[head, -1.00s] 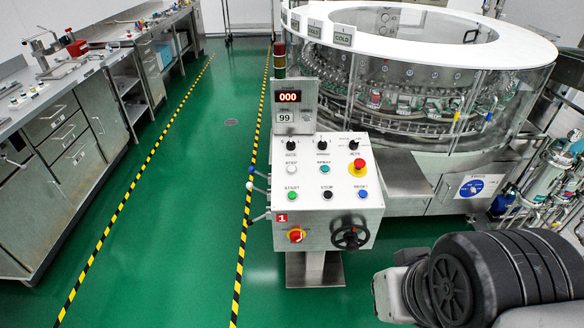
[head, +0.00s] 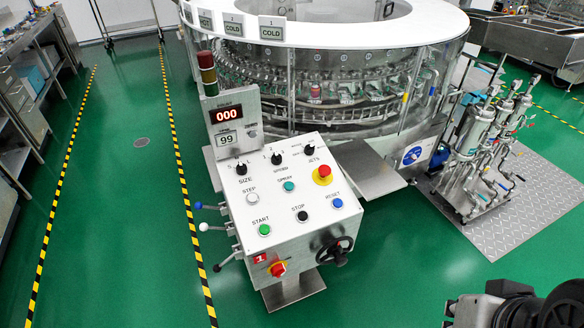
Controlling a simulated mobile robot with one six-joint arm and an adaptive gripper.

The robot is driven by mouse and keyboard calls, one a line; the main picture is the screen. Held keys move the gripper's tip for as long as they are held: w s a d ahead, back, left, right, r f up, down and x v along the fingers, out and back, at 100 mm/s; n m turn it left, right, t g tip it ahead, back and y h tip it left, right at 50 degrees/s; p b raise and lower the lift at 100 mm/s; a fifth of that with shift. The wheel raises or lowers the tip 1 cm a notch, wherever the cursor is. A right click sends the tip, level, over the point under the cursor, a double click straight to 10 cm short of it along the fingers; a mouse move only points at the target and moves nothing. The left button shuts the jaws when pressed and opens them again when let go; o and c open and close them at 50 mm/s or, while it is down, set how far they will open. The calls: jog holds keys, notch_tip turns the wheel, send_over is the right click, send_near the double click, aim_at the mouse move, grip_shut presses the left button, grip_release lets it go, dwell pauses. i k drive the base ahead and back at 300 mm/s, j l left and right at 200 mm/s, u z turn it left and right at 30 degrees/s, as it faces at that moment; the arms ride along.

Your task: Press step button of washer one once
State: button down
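The control panel of washer one (head: 290,222) stands in the middle of the head view, marked with a red "1" label (head: 260,258). The white STEP button (head: 252,198) is on the upper left of its sloped face, below the SIZE knob and above the green START button (head: 264,230). The display (head: 226,115) reads 000, with 99 below it. The round washer (head: 330,85) is behind the panel. Part of my arm shows at the bottom right corner, apart from the panel. My gripper is not in view.
A red emergency knob (head: 322,175), black STOP button (head: 302,216) and blue RESET button (head: 337,203) share the panel. Levers (head: 205,227) stick out on its left and a black handwheel (head: 336,251) is at its front. Piping (head: 487,140) stands at right.

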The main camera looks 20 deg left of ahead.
aim_at(252, 198)
jog(key=j+z, duration=0.1)
jog(key=j, duration=0.6)
jog(key=k+j, duration=0.1)
jog(key=j, duration=0.55)
jog(key=k+j+z, duration=0.15)
jog(key=j, duration=0.5)
jog(key=i+j, duration=0.05)
